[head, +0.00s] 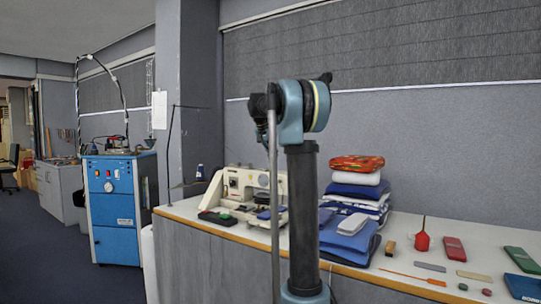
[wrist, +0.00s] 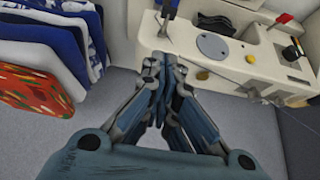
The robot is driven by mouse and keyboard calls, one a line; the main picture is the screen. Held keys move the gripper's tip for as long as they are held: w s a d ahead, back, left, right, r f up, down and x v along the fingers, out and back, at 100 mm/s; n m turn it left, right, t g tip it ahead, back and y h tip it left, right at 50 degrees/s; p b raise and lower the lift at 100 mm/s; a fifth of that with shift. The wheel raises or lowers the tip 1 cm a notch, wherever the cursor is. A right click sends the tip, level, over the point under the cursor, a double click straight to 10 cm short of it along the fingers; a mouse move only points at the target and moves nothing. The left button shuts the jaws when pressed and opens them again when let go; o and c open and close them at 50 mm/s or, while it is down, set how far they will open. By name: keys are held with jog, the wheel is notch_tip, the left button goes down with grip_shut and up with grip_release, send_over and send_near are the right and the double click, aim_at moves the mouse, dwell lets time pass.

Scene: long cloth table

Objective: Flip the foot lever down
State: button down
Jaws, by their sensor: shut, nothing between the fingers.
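The cream sewing machine (head: 232,184) stands on the long table, partly hidden behind my arm in the head view. I cannot tell for sure which part is the foot lever. My gripper (wrist: 158,58) is shut and empty, its tips close to the machine's left end; contact cannot be told. My gripper is not visible in the head view.
Folded blue and white cloths (head: 355,200) with a red patterned one (head: 357,163) on top stand right of the machine. A blue cabinet (head: 112,207) stands left.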

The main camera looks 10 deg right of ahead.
jog(key=x, duration=0.5)
jog(key=f, duration=0.3)
jog(key=shift+s+a, duration=0.2)
jog(key=shift+s, duration=0.05)
jog(key=shift+s+a+f, duration=0.1)
jog(key=shift+f, duration=0.5)
jog(key=shift+s, duration=0.1)
